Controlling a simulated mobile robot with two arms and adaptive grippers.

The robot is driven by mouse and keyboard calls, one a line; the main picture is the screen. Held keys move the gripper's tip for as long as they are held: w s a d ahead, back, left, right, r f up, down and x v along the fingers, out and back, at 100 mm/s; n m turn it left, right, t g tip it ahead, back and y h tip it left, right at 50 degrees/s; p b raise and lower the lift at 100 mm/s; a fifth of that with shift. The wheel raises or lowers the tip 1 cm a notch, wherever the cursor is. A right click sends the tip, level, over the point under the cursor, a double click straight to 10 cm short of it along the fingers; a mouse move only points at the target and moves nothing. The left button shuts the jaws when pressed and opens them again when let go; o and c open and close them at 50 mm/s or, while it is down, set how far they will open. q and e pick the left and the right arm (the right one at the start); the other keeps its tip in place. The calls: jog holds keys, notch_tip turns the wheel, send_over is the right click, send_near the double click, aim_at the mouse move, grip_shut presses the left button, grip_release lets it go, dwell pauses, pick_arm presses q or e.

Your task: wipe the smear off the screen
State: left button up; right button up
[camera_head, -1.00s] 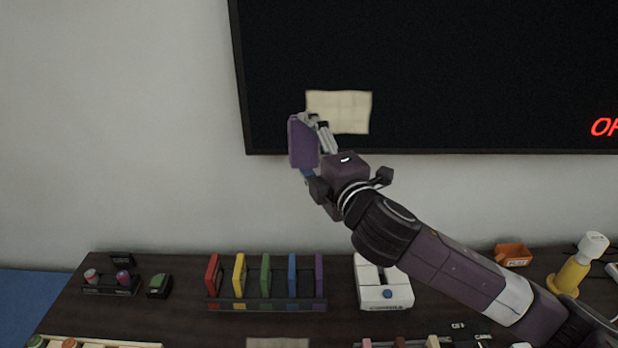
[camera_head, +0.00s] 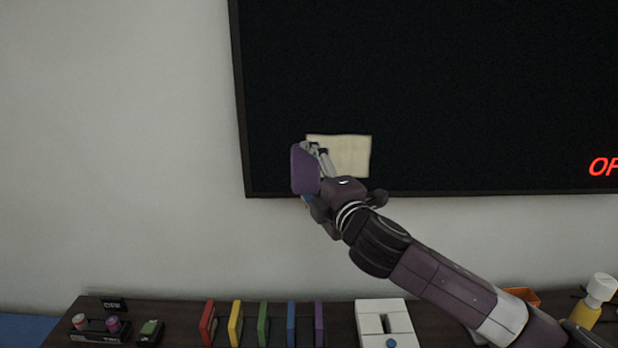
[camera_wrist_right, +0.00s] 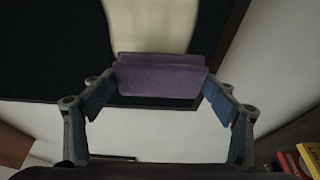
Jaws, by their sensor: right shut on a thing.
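The dark screen (camera_head: 450,90) hangs on the wall. A pale beige rectangular smear (camera_head: 350,158) is on its lower left part; its left edge is partly hidden by my gripper. It also shows in the right wrist view (camera_wrist_right: 155,25). My right gripper (camera_head: 313,165) is shut on a purple block (camera_head: 304,172), which looks like a wiping pad. The block shows between the fingers in the right wrist view (camera_wrist_right: 160,80). It overlaps the smear's lower left side in the head view; I cannot tell whether it touches the screen. My left gripper is not in view.
A dark shelf top (camera_head: 260,310) runs below the screen. On it are a rack of colored cases (camera_head: 263,325), a white console (camera_head: 384,320), an orange box (camera_head: 524,295) and a yellow-white bottle (camera_head: 590,305). The wall left of the screen is bare.

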dwell(0.3)
jog(key=shift+w, duration=1)
jog(key=shift+d+r+p, duration=0.1)
jog(key=shift+d+p, duration=0.05)
jog(key=shift+p, duration=0.15)
